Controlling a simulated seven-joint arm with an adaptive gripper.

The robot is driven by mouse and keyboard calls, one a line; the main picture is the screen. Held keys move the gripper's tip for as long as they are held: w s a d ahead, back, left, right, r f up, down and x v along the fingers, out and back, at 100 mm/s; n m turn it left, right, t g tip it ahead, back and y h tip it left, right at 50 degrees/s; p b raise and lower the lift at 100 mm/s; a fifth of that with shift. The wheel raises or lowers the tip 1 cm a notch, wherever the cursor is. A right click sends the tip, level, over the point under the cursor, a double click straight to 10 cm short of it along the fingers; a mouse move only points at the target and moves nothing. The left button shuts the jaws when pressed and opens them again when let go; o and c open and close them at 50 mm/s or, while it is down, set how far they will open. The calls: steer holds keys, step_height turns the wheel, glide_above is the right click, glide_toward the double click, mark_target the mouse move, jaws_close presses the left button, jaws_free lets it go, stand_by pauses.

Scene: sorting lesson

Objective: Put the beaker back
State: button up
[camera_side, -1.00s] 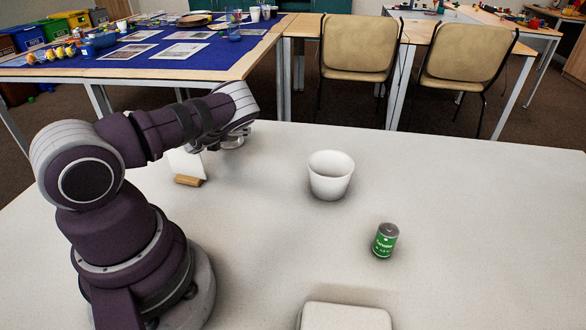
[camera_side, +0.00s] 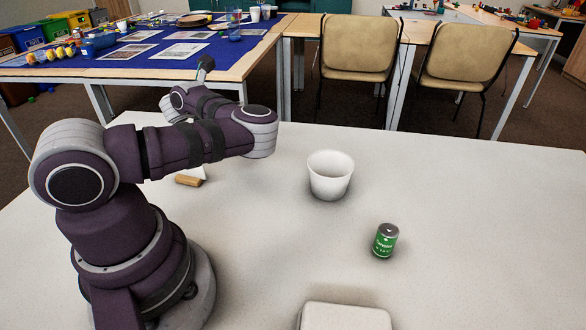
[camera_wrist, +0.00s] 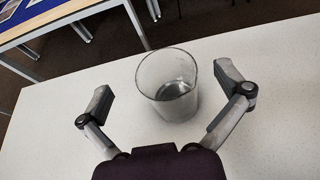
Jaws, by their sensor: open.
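A clear glass beaker (camera_wrist: 168,92) stands upright on the white table in the wrist view. It is hidden in the side view, where my arm covers that part of the table. My gripper (camera_wrist: 163,80) is open in the wrist view, one finger on each side of the beaker. Gaps show between the fingers and the glass, so it is not held. In the side view only part of my gripper (camera_side: 205,66) shows, beyond my wrist at the far side of the table.
A white cup (camera_side: 331,178) stands mid-table, with a green battery (camera_side: 385,241) nearer and to its right. A wooden block (camera_side: 189,180) with a white card sits beside my arm. A whitish box (camera_side: 345,318) lies at the front edge. The table's right side is clear.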

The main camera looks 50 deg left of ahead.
steer(key=shift+r, duration=0.15)
steer(key=shift+s+a+n+g, duration=0.1)
steer(key=shift+s+n+g, duration=0.2)
steer(key=shift+n, duration=0.6)
steer(key=d+f+n+g, duration=0.1)
steer(key=n, duration=0.3)
steer(key=s+d+f+n+g, duration=0.1)
steer(key=n, duration=0.3)
steer(key=d+f+n+g+h, duration=0.1)
steer(key=n, duration=0.3)
steer(key=shift+s+d, duration=0.3)
steer(key=shift+s, duration=0.1)
steer(key=w+d+r+n+h, duration=0.1)
steer(key=w+d+n+h, duration=0.2)
steer(key=d, duration=0.4)
steer(key=d+r+n+h, duration=0.2)
steer(key=d+n+h, duration=0.1)
steer(key=d+n, duration=0.3)
steer(key=s+d+r+n+h, duration=0.1)
steer(key=s+d+r+n, duration=0.1)
steer(key=s+d+r, duration=0.2)
steer(key=s+d+r+n+h, duration=0.1)
steer(key=s+d+r+n, duration=0.1)
steer(key=s+d+r, duration=0.3)
steer(key=d+r, duration=0.1)
steer(key=d, duration=0.3)
steer(key=shift+s+d+r, duration=0.2)
steer(key=shift+d+r, duration=0.05)
steer(key=shift+r, duration=0.05)
